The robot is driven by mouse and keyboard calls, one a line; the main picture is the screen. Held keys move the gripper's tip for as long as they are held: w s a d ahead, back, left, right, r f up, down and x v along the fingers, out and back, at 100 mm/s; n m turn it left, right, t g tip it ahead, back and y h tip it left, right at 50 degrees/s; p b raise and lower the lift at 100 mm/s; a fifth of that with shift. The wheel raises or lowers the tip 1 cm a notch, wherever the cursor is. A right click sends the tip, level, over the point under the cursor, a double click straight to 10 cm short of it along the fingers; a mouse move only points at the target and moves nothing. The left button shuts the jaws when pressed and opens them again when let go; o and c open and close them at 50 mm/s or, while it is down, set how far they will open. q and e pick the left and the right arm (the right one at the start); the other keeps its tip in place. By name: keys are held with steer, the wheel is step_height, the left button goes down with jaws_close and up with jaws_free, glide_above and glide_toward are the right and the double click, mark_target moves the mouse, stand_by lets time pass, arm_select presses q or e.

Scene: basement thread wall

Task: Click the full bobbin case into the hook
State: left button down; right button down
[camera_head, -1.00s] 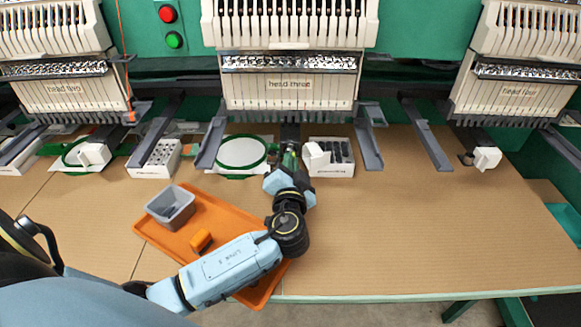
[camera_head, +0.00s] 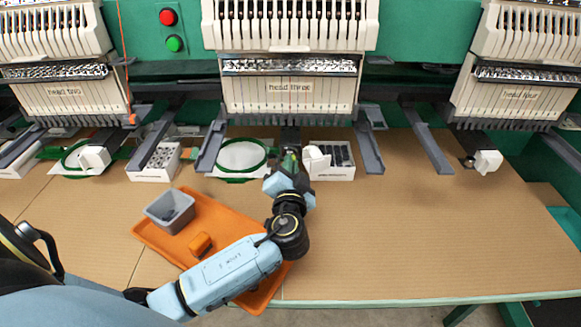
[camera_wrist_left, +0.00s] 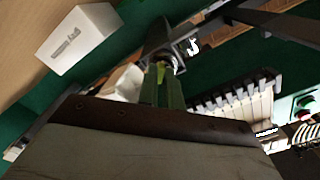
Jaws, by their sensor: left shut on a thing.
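My left gripper (camera_head: 290,160) reaches forward under head three (camera_head: 290,92), at the dark arm below its needles. In the left wrist view its green fingers (camera_wrist_left: 163,88) are shut, with their tips against a dark metal part at the end of the machine arm (camera_wrist_left: 160,45). A small shiny bit of metal (camera_wrist_left: 172,60) shows at the tips. The bobbin case is mostly hidden there, and I cannot tell how it sits in the hook. My right gripper is not in view.
A white box with dark slots (camera_head: 335,160) stands just right of the gripper, and a green hoop (camera_head: 242,170) lies to its left. An orange tray (camera_head: 222,222) holds a grey bin (camera_head: 170,208) and an orange block (camera_head: 201,244). The table at right is clear.

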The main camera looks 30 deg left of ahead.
arm_select(q)
steer(key=shift+w+a, duration=0.2)
steer(key=shift+w, duration=0.15)
steer(key=c, duration=1.5)
jaws_free()
